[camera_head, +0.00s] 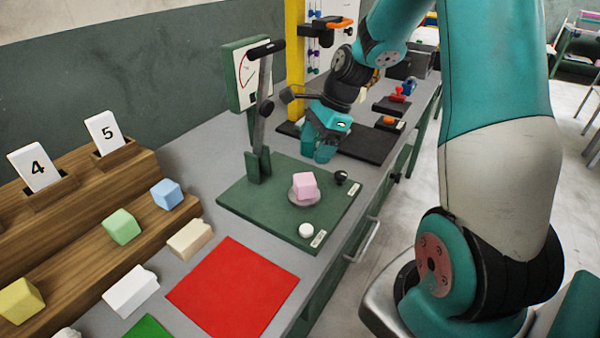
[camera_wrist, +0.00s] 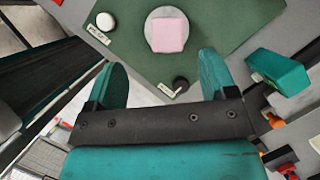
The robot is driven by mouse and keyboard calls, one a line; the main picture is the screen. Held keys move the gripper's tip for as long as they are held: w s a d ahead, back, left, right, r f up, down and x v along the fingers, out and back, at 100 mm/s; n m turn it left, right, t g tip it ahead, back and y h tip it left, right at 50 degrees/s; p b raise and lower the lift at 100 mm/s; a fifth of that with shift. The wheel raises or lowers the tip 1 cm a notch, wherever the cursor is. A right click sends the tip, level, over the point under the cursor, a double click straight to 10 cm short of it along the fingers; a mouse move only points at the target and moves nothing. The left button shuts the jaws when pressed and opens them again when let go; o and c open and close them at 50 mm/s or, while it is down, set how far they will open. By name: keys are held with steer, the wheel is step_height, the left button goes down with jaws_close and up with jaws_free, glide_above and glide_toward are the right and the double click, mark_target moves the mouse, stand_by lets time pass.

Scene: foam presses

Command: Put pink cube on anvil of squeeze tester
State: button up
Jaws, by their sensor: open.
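The pink cube (camera_head: 304,187) rests on the round grey anvil (camera_head: 294,199) of the squeeze tester, whose green base (camera_head: 245,201) lies on the bench. The wrist view also shows the cube (camera_wrist: 168,34) on the anvil disc (camera_wrist: 152,42). The tester's lever (camera_head: 262,95) stands up beside a dial plate (camera_head: 246,72). My gripper (camera_head: 325,155) is beyond the cube, near the base's far edge, apart from the cube. In the wrist view its two fingers (camera_wrist: 163,88) are spread with nothing between them.
Blue (camera_head: 166,194), green (camera_head: 122,227) and yellow (camera_head: 18,300) cubes sit on a wooden step rack with cards 4 (camera_head: 36,167) and 5 (camera_head: 104,131). A red mat (camera_head: 233,287) lies in front of the tester. A yellow post (camera_head: 295,60) stands behind.

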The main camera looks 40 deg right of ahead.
steer(key=s+a+r+n, duration=0.3)
steer(key=a+r+n, duration=0.2)
steer(key=a+n, duration=0.4)
steer(key=s+a+r+n+g, duration=0.1)
steer(key=s+a+r+n, duration=0.2)
steer(key=s+a+n, duration=0.4)
steer(key=s+a+r+n, duration=0.3)
steer(key=s+a+n, duration=0.5)
steer(key=s+n, duration=0.2)
steer(key=n, duration=0.2)
steer(key=shift+s+n+g, duration=0.15)
steer(key=shift+n+g, duration=0.15)
steer(key=shift+g, duration=0.1)
